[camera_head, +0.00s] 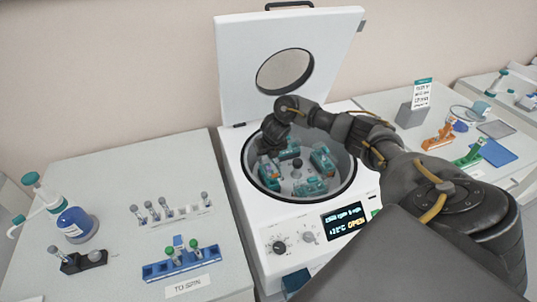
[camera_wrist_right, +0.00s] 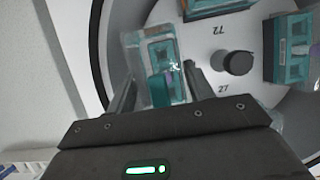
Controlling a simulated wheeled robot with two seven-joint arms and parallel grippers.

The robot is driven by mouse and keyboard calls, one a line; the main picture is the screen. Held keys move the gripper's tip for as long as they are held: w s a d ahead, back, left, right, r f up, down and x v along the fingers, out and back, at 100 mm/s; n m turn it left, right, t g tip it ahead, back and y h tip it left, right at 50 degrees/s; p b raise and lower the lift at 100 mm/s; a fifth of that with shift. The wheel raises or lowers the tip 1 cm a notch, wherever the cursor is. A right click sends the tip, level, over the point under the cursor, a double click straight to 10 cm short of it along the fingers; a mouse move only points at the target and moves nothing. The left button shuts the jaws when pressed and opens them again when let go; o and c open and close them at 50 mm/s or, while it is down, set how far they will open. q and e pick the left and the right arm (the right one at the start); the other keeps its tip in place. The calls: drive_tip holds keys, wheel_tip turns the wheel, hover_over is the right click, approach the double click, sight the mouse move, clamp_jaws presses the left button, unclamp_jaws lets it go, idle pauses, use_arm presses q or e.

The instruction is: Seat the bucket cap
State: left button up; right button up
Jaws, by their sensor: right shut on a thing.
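The bucket cap (camera_wrist_right: 160,88) is a clear cover with a teal grip tab. In the right wrist view, my right gripper (camera_wrist_right: 158,92) is shut on this tab, one dark finger on each side. The cap is over a teal bucket (camera_wrist_right: 160,52) in the rotor; I cannot tell whether it is fully seated. In the head view, my right gripper (camera_head: 272,146) points down into the open centrifuge bowl at its left rear side, and the arm hides part of the bowl. My left gripper is not in view.
The centrifuge (camera_head: 255,226) has its lid (camera_head: 237,70) raised behind the bowl. Other teal buckets (camera_head: 322,158) surround the dark rotor hub (camera_wrist_right: 236,64). Coloured racks (camera_head: 440,137) stand at right.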

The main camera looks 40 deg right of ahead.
drive_tip(key=shift+f, duration=0.2)
drive_tip(key=shift+f+b, duration=0.25)
drive_tip(key=shift+b, duration=0.05)
drive_tip(key=shift+f+b, duration=1.15)
drive_tip(key=shift+f, duration=0.25)
drive_tip(key=shift+s+f, duration=0.1)
drive_tip(key=shift+f+b, duration=0.85)
drive_tip(key=shift+b, duration=0.05)
drive_tip(key=shift+f, duration=0.15)
drive_tip(key=shift+f+b, duration=0.35)
